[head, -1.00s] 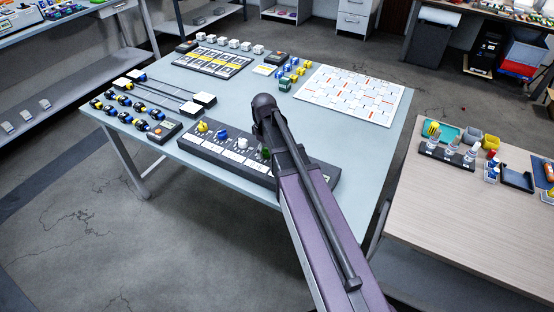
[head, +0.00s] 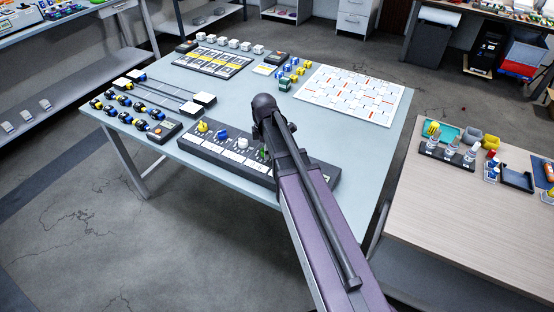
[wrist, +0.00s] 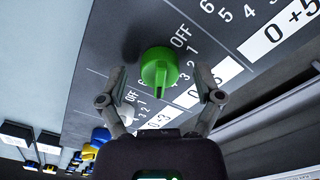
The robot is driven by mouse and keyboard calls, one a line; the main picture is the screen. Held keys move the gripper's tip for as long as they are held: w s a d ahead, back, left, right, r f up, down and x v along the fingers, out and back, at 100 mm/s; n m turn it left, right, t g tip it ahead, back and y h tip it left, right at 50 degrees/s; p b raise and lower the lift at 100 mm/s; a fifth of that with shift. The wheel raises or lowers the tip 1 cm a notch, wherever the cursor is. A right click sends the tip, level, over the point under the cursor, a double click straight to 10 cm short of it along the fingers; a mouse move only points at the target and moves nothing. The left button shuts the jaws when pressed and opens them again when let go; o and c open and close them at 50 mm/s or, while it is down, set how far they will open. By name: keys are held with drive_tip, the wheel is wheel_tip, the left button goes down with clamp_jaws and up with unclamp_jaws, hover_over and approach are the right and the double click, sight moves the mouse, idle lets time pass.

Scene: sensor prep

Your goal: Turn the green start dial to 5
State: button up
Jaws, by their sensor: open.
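The green start dial (wrist: 158,72) is in the wrist view, on a dark panel (wrist: 110,50) with white printed marks OFF and numbers to its right. Its raised grip ridge runs roughly up and down in the picture. My gripper (wrist: 162,92) is open, one finger on each side of the dial's lower part, with gaps showing; I cannot tell any contact. In the head view the dial is mostly hidden behind my arm, and the panel (head: 200,148) lies along the table's front edge. What number the dial points at is unclear.
Sliders (head: 170,92) and a white board (head: 352,95) are behind the panel.

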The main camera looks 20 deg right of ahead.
drive_tip(key=shift+n, duration=0.6)
drive_tip(key=shift+r+p, duration=0.45)
wheel_tip(320, 180, up, 13)
drive_tip(key=p, duration=1.3)
drive_tip(key=s+f+m+b, duration=0.4)
drive_tip(key=s+m, duration=1.1)
drive_tip(key=m, duration=0.2)
drive_tip(key=shift+s+a+m, duration=0.1)
drive_tip(key=shift+s+m, duration=0.05)
drive_tip(key=shift+m, duration=0.15)
idle(1.5)
